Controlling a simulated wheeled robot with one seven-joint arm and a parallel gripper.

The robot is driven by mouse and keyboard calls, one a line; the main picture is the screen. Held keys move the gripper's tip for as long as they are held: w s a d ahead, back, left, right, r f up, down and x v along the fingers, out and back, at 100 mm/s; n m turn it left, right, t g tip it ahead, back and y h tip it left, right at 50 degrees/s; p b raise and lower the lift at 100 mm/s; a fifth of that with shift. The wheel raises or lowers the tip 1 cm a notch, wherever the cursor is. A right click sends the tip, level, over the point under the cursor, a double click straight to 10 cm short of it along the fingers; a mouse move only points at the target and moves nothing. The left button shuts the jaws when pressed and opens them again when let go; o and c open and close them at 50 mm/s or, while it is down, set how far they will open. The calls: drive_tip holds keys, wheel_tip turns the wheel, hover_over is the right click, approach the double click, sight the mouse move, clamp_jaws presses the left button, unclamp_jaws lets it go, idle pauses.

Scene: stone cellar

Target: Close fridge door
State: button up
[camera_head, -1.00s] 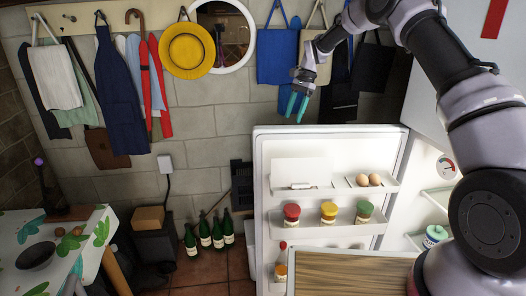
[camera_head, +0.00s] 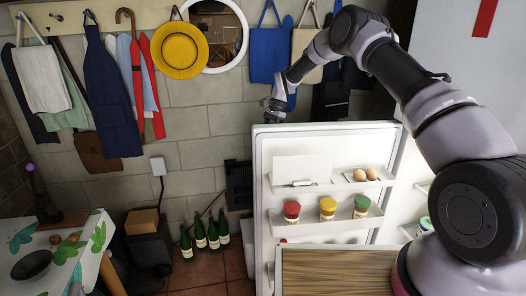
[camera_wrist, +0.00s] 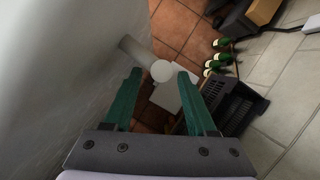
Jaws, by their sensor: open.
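The white fridge door (camera_head: 262,180) stands wide open, its inner side with racks facing me in the head view. The fridge body (camera_head: 452,62) is at the right, partly hidden by my arm. My gripper (camera_head: 272,108) is just above the door's upper left corner. In the wrist view my gripper (camera_wrist: 160,75) is open, with two green fingers apart and nothing held. A pale smooth surface, seemingly the door's outer side (camera_wrist: 75,60), fills the left. A white rounded bar, possibly the handle (camera_wrist: 138,52), shows beyond and between the fingertips. Contact cannot be told.
The door racks hold jars (camera_head: 327,207) and eggs (camera_head: 366,175). A wooden top (camera_head: 335,272) is in front of the door. Green bottles (camera_head: 200,235) and a dark crate (camera_head: 238,184) stand by the wall. A table (camera_head: 85,240) is at left. Bags (camera_head: 268,50) hang above.

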drive_tip(key=shift+x, duration=2.2)
clamp_jaws()
